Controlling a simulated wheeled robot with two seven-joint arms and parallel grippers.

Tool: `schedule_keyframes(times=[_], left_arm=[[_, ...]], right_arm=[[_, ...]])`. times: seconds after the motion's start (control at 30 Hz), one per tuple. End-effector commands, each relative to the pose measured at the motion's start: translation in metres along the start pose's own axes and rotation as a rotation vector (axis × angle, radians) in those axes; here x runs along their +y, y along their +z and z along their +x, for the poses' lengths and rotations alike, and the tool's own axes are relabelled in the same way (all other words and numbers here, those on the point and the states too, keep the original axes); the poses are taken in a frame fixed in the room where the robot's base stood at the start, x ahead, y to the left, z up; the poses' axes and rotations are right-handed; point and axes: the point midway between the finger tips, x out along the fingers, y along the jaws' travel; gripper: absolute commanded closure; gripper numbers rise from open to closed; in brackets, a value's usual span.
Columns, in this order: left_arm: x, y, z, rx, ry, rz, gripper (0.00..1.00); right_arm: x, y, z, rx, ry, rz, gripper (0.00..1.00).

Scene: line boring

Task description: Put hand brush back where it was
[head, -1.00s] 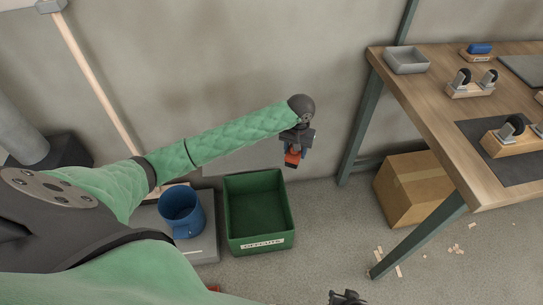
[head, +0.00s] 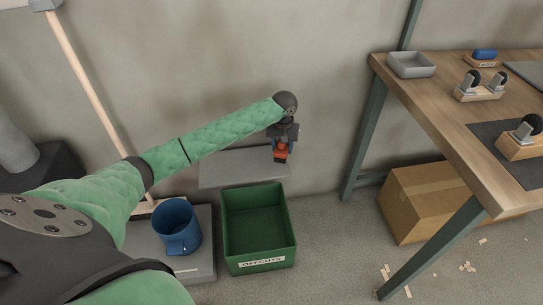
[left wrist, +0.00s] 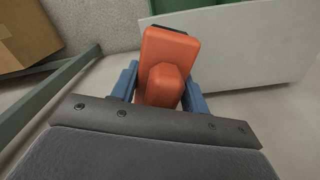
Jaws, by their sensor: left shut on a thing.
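My left gripper (head: 281,146) is shut on the orange hand brush (head: 281,154), in front of the wall and near the right end of a grey shelf (head: 240,170). In the left wrist view the brush's orange body (left wrist: 168,62) sits between the blue fingers of my left gripper (left wrist: 165,88). No bristles can be made out. The pale shelf (left wrist: 260,45) lies beyond the brush in that view, and I cannot tell whether they touch. My right gripper is not in view.
A green offcuts bin (head: 262,264) stands on the floor below the shelf. A blue mug-like bucket (head: 177,228) sits left of it on a grey platform (head: 202,262). A workbench (head: 440,120) with a cardboard box (head: 420,200) beneath is at right.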

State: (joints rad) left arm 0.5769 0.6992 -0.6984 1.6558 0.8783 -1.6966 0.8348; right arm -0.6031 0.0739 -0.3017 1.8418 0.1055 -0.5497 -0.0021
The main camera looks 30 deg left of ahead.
Motion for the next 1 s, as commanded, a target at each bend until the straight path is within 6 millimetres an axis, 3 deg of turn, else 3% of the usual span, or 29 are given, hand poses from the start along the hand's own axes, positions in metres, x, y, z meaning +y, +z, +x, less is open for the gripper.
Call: schedule_keyframes(times=[0.1, 0.3, 0.47, 0.8, 1.0], left_arm=[[-0.021, -0.007, 0.014, -0.001, -0.002, -0.002, 0.8], [-0.041, -0.014, 0.027, -0.001, 0.0, 0.0, 0.8], [-0.044, -0.015, 0.032, -0.001, 0.001, 0.0, 0.8], [-0.045, -0.015, 0.068, 0.0, -0.001, 0.0, 0.8], [-0.045, -0.015, 0.069, 0.001, 0.0, 0.0, 0.8]], right_arm=[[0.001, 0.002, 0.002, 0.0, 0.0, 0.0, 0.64], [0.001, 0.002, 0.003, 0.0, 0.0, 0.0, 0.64], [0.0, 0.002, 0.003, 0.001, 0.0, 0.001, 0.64], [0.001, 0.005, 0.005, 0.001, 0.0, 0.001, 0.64], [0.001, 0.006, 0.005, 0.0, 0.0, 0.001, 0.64]])
